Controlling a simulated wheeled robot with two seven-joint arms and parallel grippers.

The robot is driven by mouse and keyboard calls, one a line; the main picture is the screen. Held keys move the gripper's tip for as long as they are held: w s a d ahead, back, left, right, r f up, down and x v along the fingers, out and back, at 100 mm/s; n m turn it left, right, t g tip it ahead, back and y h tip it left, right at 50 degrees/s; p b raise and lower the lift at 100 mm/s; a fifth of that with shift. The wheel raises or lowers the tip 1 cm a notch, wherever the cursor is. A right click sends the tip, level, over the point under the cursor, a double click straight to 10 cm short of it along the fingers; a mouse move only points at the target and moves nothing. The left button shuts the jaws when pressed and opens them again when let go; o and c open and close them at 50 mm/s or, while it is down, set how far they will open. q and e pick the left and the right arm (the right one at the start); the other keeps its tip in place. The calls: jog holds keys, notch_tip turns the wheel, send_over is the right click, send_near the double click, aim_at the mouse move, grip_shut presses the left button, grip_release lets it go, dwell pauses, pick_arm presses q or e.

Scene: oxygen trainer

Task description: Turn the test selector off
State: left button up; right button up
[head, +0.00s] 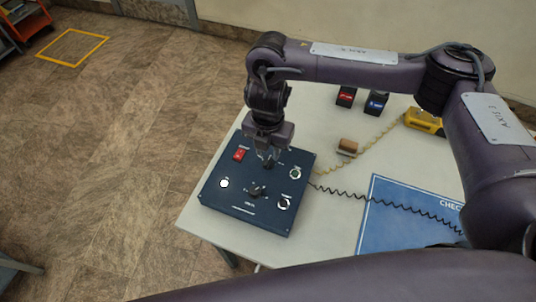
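A dark blue control box (222,202) sits on the left corner of the white table. The labels are too small to read, so I cannot tell which control is the test selector. My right gripper (268,160) points down at the back middle of the box, fingertips at a small dark part there. Whether it grips that part is hidden. My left gripper is not in view.
The white table (325,222) holds a small brown block (347,147), two dark blocks with red and blue labels, a yellow device (424,121) and a blue mat (385,225). A black coiled cord (380,199) runs right from the box. Open floor lies left.

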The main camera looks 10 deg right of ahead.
aim_at(268, 160)
jog(key=shift+r, duration=2.05)
